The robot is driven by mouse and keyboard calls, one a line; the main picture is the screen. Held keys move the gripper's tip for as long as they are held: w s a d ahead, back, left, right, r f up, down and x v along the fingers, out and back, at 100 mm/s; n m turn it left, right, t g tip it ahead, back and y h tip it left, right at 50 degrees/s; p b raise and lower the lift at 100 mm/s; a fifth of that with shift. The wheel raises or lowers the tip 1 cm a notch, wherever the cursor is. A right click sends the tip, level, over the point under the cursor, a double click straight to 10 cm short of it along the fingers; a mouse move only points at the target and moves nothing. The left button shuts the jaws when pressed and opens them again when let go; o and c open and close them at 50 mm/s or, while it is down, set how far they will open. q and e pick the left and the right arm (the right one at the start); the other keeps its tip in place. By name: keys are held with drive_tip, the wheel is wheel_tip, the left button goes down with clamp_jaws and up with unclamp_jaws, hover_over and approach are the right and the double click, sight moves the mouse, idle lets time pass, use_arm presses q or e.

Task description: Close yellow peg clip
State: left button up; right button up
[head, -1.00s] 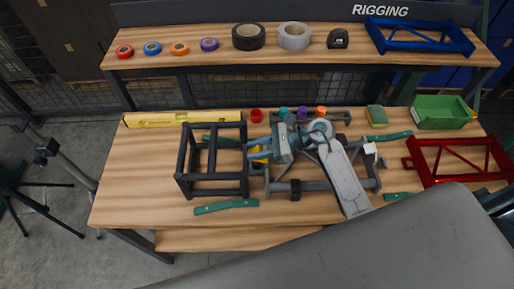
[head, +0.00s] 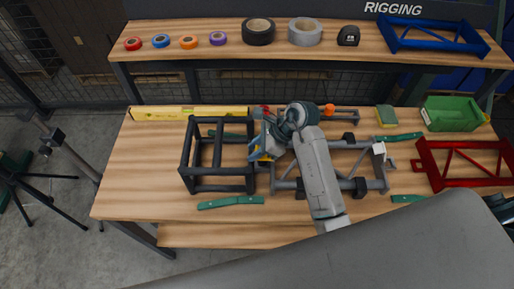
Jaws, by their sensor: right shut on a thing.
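The yellow peg clip (head: 256,156) shows as a small patch of yellow at the right side of the dark frame box, mostly hidden by my right gripper. My right gripper (head: 258,150) reaches in from the right over the grey frame and is shut on the yellow clip; its fingers are small and partly covered by the wrist.
The dark open box frame (head: 218,187) stands left of a flat grey frame (head: 350,185). Green strips (head: 230,202), a yellow level (head: 190,112), a red frame (head: 465,181) and a green bin (head: 452,113) lie around. The bench's left part is clear.

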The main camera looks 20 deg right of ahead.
idle(0.5)
drive_tip(key=o, duration=1)
drive_tip(key=b+v, duration=0.3)
drive_tip(key=v, duration=0.7)
drive_tip(key=shift+r, duration=0.4)
